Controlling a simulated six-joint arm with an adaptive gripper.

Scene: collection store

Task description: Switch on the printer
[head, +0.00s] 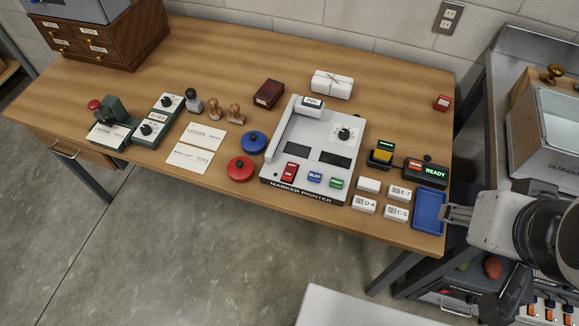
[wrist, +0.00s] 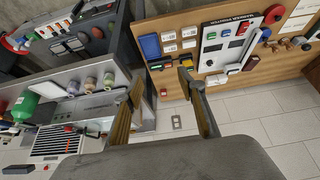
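The marker printer (head: 312,145) is a pale grey box on the wooden table, with a dial, dark windows and a raised arm labelled INK. Its front row has a red rocker switch (head: 289,172), a blue button (head: 315,177) and a green button (head: 336,183). I cannot read the switch's position. The printer also shows in the wrist view (wrist: 209,64). My gripper (head: 446,213) is right of the printer, by the table's right edge near the blue tray (head: 428,222). In the wrist view its fingers (wrist: 161,82) are spread apart, with nothing between them.
Labelled white blocks (head: 364,204) and a box with a lit READY sign (head: 426,172) stand between printer and gripper. Red (head: 240,169) and blue (head: 253,142) round pads lie left of the printer. A metal bench (head: 520,60) stands at the right.

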